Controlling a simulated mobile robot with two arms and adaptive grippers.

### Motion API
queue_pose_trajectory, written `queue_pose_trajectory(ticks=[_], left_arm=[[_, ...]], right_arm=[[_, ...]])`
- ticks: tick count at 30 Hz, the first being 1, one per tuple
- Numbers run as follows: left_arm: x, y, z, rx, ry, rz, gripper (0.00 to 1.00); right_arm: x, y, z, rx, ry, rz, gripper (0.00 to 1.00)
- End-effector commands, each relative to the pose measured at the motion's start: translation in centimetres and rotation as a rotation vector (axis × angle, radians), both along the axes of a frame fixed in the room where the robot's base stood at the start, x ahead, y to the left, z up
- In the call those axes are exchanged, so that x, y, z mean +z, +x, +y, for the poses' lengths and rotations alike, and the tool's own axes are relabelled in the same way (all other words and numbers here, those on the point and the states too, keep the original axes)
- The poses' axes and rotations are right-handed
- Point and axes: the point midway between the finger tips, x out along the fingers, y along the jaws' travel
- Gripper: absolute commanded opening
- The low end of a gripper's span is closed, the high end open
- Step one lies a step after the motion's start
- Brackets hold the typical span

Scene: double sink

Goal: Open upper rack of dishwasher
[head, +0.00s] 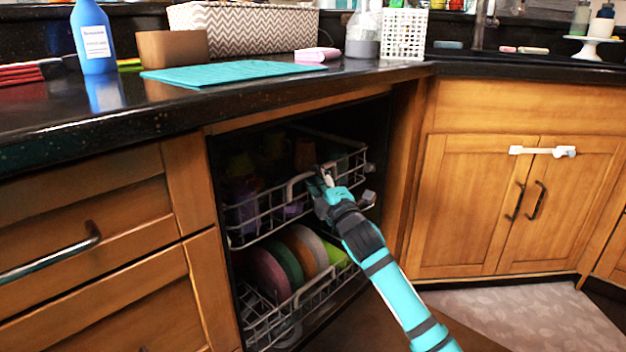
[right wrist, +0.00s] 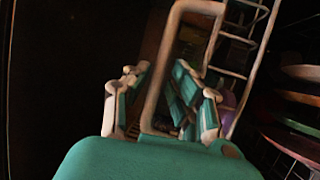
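The dishwasher's upper rack (head: 243,221) is a grey wire basket holding cups. It sits in the dark dishwasher opening, above the lower rack (head: 270,324). My right gripper (head: 322,178) is at the front of the upper rack, by its raised handle (head: 297,184). In the right wrist view, the two fingers of my right gripper (right wrist: 165,105) are spread apart, one on each side of the handle bar (right wrist: 158,75). A gap shows between the fingers and the bar. My left gripper is not in view.
Several plates (head: 272,272) stand in the lower rack. The dark countertop (head: 330,86) overhangs the dishwasher and carries a blue bottle (head: 93,38) and a teal mat (head: 225,73). Wooden cabinets (head: 470,200) stand to the right, with open floor (head: 520,315) before them.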

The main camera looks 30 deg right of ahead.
Motion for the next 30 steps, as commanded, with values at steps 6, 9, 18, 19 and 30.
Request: queue_pose_trajectory(ticks=[6,9,18,19,30], left_arm=[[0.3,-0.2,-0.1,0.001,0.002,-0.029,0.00],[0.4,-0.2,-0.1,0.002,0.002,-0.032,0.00],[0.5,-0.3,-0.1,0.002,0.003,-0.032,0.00],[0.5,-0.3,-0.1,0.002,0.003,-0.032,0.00],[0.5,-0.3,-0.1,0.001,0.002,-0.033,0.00]], right_arm=[[0.3,2.2,-0.1,0.000,0.000,0.000,0.23],[0.4,2.6,-0.2,0.000,0.000,0.000,0.23],[0.5,2.7,-0.2,0.000,0.000,0.000,0.19],[0.5,2.7,-0.2,0.000,0.000,0.000,0.15],[0.5,2.7,-0.2,0.000,0.000,0.000,0.00]])
